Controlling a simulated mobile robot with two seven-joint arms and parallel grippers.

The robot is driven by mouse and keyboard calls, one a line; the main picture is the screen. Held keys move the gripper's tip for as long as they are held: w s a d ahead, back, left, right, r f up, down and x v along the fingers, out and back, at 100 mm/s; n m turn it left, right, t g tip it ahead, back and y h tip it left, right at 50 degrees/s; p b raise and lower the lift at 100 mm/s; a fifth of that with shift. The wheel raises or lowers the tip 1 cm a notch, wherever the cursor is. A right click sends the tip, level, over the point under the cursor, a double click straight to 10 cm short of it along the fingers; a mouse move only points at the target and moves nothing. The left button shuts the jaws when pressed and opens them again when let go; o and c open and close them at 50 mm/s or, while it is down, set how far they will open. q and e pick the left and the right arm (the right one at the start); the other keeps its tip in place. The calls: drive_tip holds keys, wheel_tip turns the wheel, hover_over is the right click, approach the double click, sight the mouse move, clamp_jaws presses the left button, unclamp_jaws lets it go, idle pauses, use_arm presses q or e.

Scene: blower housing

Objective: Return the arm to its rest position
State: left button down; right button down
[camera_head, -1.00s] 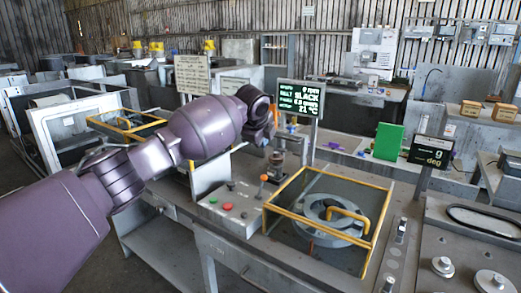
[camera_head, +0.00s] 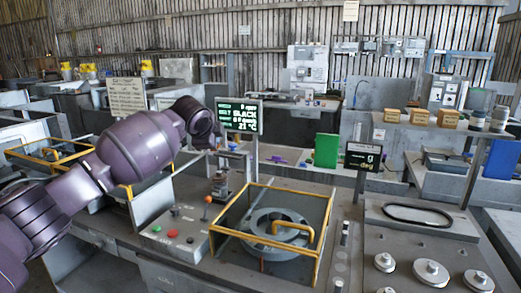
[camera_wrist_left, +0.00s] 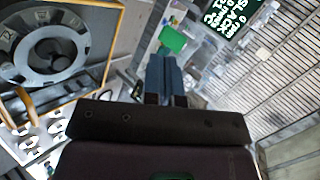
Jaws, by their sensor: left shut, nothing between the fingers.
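My left arm comes in from the left in the head view, bent, with its wrist raised over the back of the bench near the black display (camera_head: 238,117). Its gripper is mostly hidden behind the wrist there. In the left wrist view the two blue-grey fingers of my left gripper (camera_wrist_left: 165,80) are together, with nothing between them. They point into free space, apart from the bench. The grey round housing (camera_head: 262,222) lies inside a yellow-edged frame (camera_head: 322,243); it also shows at upper left in the left wrist view (camera_wrist_left: 72,62). My right gripper is out of view.
A control box with coloured buttons (camera_head: 168,240) stands left of the yellow frame. A small post-like device (camera_head: 219,187) stands behind it. A green panel (camera_head: 326,150) and small display (camera_head: 362,157) are farther back. A plate with several knobs (camera_head: 425,250) is at right.

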use_arm(q)
drive_tip(key=d+r+t+h, duration=0.2)
drive_tip(key=d, duration=0.2)
drive_tip(key=s+d+f+n+t+h, duration=0.2)
drive_tip(key=s+f+n+t+h, duration=0.3)
drive_tip(key=s+f, duration=0.6)
drive_tip(key=s+a+f+n+g+y, duration=0.2)
drive_tip(key=s+a+f, duration=0.4)
drive_tip(key=s+f, duration=0.6)
drive_tip(key=s+a+f+n+g+y, duration=0.2)
drive_tip(key=s+a+f+n, duration=0.4)
drive_tip(key=s+f, duration=0.6)
drive_tip(key=s+a+f+n+g+y, duration=0.1)
drive_tip(key=s+a+f+n+y, duration=0.2)
drive_tip(key=s+f, duration=0.9)
drive_tip(key=s+a+y, duration=0.1)
drive_tip(key=s+a, duration=0.2)
drive_tip(key=shift+s+f+n+g+y, duration=0.2)
drive_tip(key=shift+n+g+y, duration=0.1)
drive_tip(key=shift+n+g, duration=0.1)
